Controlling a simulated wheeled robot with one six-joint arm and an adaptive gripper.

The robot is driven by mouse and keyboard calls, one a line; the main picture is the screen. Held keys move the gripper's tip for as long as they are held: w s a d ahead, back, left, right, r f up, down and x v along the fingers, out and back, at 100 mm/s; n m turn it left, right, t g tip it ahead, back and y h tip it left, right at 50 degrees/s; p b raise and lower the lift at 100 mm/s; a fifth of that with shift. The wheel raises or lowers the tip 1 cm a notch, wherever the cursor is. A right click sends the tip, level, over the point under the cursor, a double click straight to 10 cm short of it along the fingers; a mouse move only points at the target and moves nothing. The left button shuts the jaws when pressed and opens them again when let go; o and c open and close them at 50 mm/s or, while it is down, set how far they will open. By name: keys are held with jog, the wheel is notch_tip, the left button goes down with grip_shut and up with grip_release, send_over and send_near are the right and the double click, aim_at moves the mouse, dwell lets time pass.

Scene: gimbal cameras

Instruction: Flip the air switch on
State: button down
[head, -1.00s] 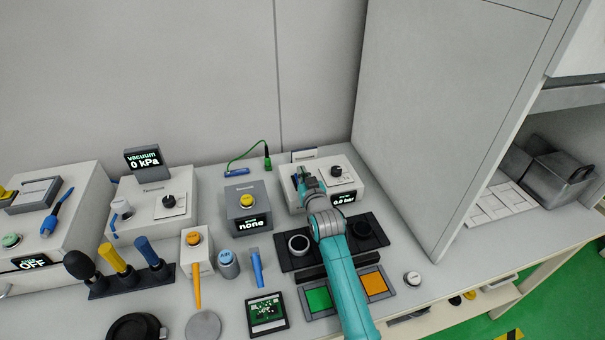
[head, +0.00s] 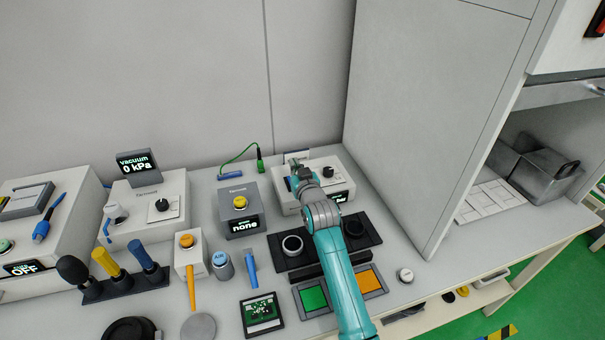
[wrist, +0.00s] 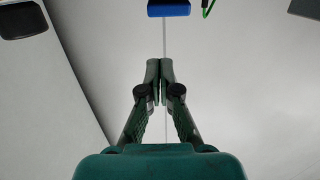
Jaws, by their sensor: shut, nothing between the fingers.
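The white box (head: 346,178) with a "bar" display (head: 341,196) and a black knob (head: 328,171) stands at the back right of the bench in the head view. My arm covers its left part and some of the display. I cannot make out the air switch or its position. My gripper (head: 293,164) is over the left part of this box. In the wrist view my gripper (wrist: 166,62) has its fingertips together with nothing between them. A blue block (wrist: 169,8) shows beyond the fingertips at the top edge, apart from them.
Left of the box stand a grey box (head: 240,208) with a yellow button and a white vacuum box (head: 150,208). A green cable (head: 240,153) lies behind. A tall grey cabinet (head: 430,110) rises close on the right. A black two-ring holder (head: 325,245) lies in front.

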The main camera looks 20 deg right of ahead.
jog(key=s+r, duration=0.3)
jog(key=s, duration=0.4)
jog(key=shift+r, duration=0.15)
jog(key=shift+s, duration=0.1)
